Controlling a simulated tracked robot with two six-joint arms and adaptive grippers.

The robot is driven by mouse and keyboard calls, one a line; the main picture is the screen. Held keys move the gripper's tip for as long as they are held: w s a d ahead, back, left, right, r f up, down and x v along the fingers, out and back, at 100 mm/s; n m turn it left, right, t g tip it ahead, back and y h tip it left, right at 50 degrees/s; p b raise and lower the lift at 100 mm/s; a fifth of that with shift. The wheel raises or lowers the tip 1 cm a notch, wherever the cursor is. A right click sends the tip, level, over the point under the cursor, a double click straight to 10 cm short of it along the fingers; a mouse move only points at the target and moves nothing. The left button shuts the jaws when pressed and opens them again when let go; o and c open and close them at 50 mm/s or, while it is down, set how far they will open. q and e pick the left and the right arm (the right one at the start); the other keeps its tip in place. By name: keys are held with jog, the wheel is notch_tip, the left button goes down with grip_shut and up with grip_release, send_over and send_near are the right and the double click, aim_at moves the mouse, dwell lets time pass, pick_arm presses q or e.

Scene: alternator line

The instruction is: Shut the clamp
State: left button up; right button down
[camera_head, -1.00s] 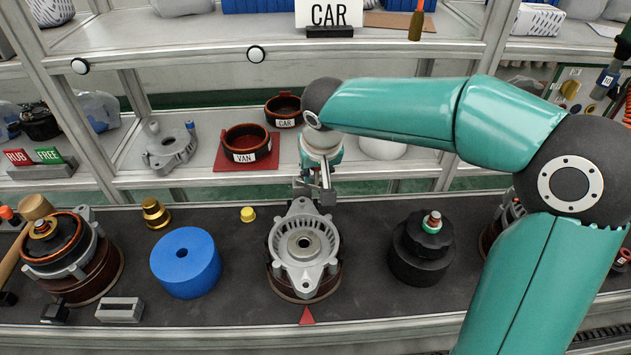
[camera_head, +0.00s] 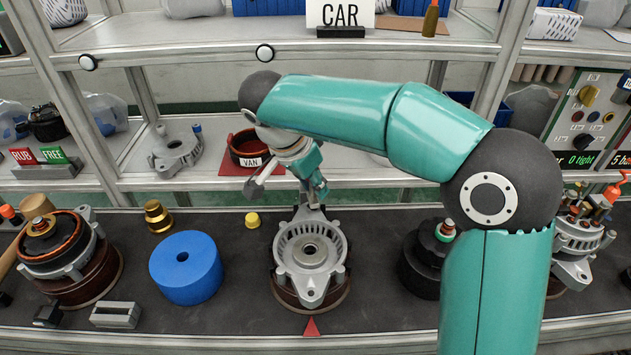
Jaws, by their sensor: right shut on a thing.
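A grey alternator housing (camera_head: 283,262) sits face up on a dark red round fixture (camera_head: 345,290) in the middle of the bench, behind a red triangle mark. My right gripper (camera_head: 312,190) is at the far edge of the housing, by its back ear, seen from behind my arm. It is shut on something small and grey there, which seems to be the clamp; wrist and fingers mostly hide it. I cannot tell the clamp's position. My left gripper is out of view.
A blue cylinder (camera_head: 186,270) and a small yellow cap (camera_head: 252,220) stand left of the housing. A black round part (camera_head: 420,262) stands to the right, partly behind my arm. Another alternator (camera_head: 62,250) is at the far left. A shelf with a VAN ring (camera_head: 248,148) lies behind.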

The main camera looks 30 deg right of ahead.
jog(key=shift+w+a+r+m+g, duration=0.2)
jog(key=shift+w+a+m+g, duration=0.15)
jog(key=shift+m, duration=0.45)
jog(key=c, duration=1.2)
grip_release()
jog(key=shift+s, duration=0.1)
jog(key=v, duration=1.2)
jog(key=shift+a+f, duration=0.1)
jog(key=shift+f, duration=0.05)
